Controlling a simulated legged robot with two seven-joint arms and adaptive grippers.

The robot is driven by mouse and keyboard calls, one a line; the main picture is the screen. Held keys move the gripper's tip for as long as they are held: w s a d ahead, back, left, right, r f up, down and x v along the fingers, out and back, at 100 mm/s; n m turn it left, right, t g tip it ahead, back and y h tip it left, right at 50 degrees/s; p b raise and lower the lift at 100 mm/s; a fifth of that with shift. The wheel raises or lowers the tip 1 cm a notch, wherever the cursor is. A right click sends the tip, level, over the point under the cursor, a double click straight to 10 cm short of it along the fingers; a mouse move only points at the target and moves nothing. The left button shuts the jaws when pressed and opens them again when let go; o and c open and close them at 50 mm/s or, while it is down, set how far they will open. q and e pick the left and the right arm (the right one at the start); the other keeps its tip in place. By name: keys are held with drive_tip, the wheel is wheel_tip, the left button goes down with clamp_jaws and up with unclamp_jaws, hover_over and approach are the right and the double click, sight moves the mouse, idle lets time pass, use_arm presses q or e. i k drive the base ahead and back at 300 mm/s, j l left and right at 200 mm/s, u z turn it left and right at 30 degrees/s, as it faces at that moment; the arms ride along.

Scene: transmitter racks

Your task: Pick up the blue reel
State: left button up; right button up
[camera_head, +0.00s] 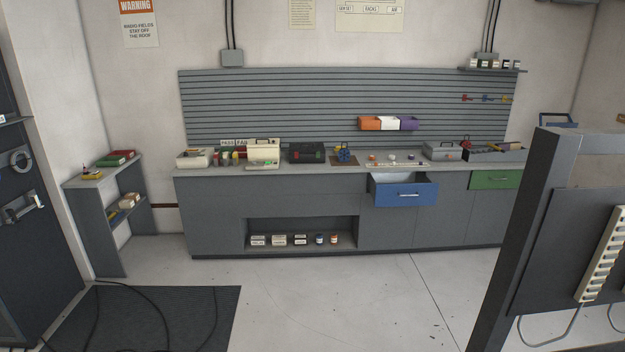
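A small blue object (343,154), possibly the blue reel, stands on a brown mat (336,161) on the long grey workbench (225,170); it is too small to make out its shape. A small round item with blue on it (320,239) stands in the bench's low open shelf; I cannot tell whether it is a reel or a jar. Neither of my grippers is in view.
A blue drawer (403,195) stands open below the bench top. A dark rack (540,200) blocks the right foreground, and a dark cabinet (25,190) stands at the left. Cables (160,315) lie across a black mat (200,310). The middle floor is clear.

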sight(344, 154)
drive_tip(key=i+z, duration=0.1)
drive_tip(key=i, duration=1)
drive_tip(key=i+j+z, duration=0.1)
drive_tip(key=i, duration=0.95)
drive_tip(key=i+l, duration=0.1)
drive_tip(key=i, duration=1.9)
drive_tip(key=l+z, duration=0.05)
drive_tip(key=l, duration=0.05)
